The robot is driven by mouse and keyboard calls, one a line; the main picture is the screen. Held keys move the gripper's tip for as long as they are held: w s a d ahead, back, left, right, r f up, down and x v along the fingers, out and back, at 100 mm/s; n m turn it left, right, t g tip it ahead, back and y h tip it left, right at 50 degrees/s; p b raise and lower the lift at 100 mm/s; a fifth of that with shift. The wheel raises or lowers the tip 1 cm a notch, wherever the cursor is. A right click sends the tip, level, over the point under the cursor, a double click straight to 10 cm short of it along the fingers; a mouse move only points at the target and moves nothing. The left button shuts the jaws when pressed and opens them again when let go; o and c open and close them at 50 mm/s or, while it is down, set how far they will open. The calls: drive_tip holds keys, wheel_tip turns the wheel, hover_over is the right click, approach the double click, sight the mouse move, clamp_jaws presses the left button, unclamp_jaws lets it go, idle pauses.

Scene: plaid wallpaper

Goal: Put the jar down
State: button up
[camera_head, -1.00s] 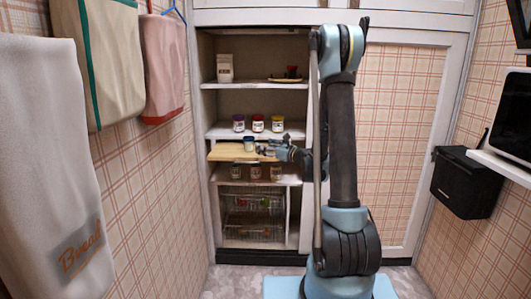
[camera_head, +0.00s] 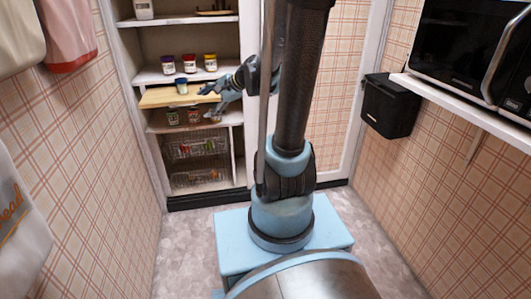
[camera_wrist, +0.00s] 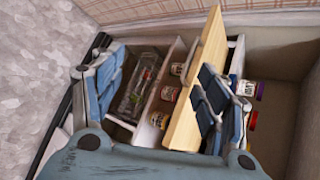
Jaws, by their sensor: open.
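The jar (camera_head: 181,87), small with a dark blue lid, stands upright on the light wooden board (camera_head: 155,97) in the cupboard in the head view. My gripper (camera_head: 209,94) is open, just right of the jar and apart from it. In the wrist view my gripper (camera_wrist: 160,92) has its fingers spread wide. The board (camera_wrist: 207,52) shows edge-on there, partly behind one finger. I cannot make out the jar on the board in the wrist view.
Jars with purple (camera_head: 168,64), red (camera_head: 189,63) and yellow (camera_head: 210,62) lids stand on the shelf above. More jars (camera_head: 172,117) stand below the board. Wire baskets (camera_head: 195,148) are at the bottom. A black box (camera_head: 390,106) hangs on the right wall.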

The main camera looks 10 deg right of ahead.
drive_tip(key=s+d+f+n+g+h, duration=0.1)
drive_tip(key=s+d+f+n+h, duration=0.2)
drive_tip(key=s, duration=0.5)
drive_tip(key=s+d+f+n+g+h, duration=0.1)
drive_tip(key=s+d+f+n+h, duration=0.2)
drive_tip(key=s+d+n, duration=0.2)
drive_tip(key=s+d+f+n+g+h, duration=0.2)
drive_tip(key=s+d+n, duration=0.2)
drive_tip(key=s+d, duration=0.4)
drive_tip(key=s, duration=0.4)
drive_tip(key=shift+s+f+h, duration=0.4)
drive_tip(key=shift+d, duration=0.1)
